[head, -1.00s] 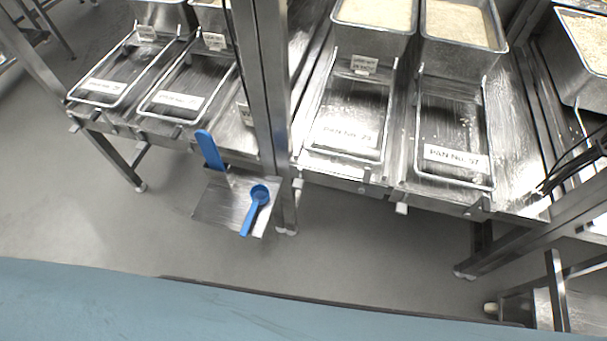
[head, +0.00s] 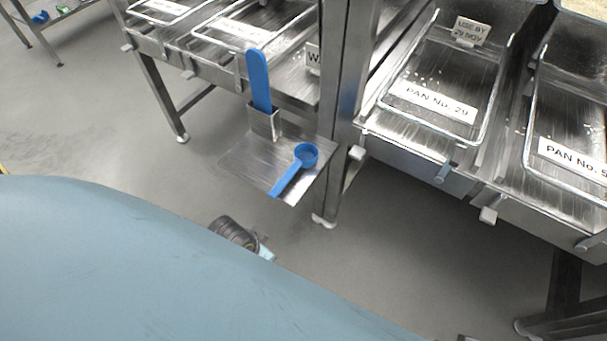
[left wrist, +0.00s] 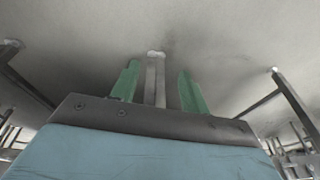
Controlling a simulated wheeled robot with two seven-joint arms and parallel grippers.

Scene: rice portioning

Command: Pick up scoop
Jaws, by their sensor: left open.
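A blue scoop (head: 305,155) with a round bowl and a straight handle lies on a small metal shelf (head: 236,160) in the head view. Its handle points down and left toward the shelf's front edge. A second blue tool (head: 259,82) stands upright in a metal holder (head: 263,122) at the back of that shelf; its lower end is hidden. In the left wrist view my left gripper (left wrist: 159,67) has two green fingers spread apart with nothing held between them. The scoop does not show there. My right gripper is in neither view.
A steel post (head: 340,120) stands right beside the small shelf. Wire-framed pan stations fill the bench on the right, with a "PAN No. 29" label (head: 433,102). More stations stand at the upper left. The grey floor (head: 70,120) is open on the left.

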